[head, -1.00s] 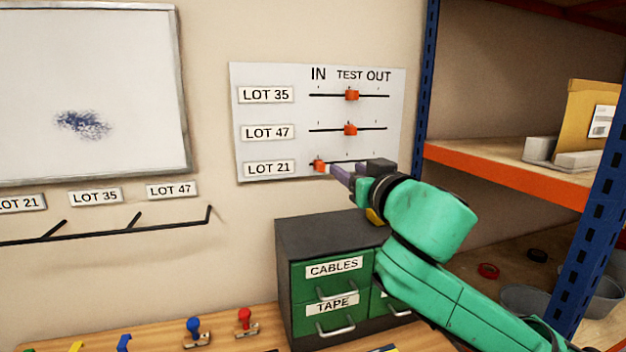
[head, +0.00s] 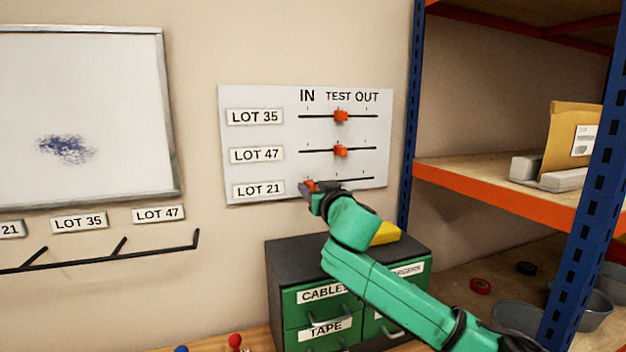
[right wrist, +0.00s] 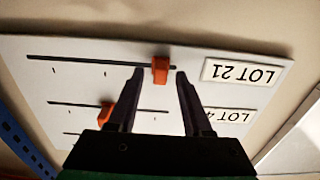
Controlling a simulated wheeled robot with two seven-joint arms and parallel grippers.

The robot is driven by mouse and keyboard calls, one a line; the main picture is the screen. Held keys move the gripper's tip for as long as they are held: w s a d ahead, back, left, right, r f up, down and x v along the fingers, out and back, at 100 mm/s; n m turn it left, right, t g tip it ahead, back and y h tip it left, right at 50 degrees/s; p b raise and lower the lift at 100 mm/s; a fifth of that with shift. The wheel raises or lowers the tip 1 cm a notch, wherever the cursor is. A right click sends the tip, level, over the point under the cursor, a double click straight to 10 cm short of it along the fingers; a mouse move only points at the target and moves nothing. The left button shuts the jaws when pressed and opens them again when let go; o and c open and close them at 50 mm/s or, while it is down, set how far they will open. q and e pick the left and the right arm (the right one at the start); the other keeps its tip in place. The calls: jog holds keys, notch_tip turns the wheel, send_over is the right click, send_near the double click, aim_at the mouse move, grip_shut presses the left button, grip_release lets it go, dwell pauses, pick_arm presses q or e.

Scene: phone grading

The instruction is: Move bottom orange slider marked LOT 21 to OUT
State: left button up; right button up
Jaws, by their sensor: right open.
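The white slider board (head: 235,100) hangs on the wall with IN, TEST and OUT marked along its top. The bottom orange slider (head: 310,186) beside the LOT 21 label (head: 259,189) sits at the IN end of its track. My right gripper (head: 310,190) is at that slider and partly hides it. In the right wrist view the slider (right wrist: 160,70) shows between the two open fingertips (right wrist: 158,72), with a gap on either side. The LOT 35 slider (head: 341,116) and LOT 47 slider (head: 340,150) stand at TEST. My left gripper is not in view.
A dark cabinet with green drawers (head: 322,313) stands below the board, with a yellow object (head: 386,233) on top. A shelf rack (head: 500,187) is at the right. A whiteboard (head: 90,110) and a hook rail (head: 100,253) are at the left.

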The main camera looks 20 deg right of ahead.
jog(key=shift+w, duration=0.2)
grip_shut()
dwell(1.3)
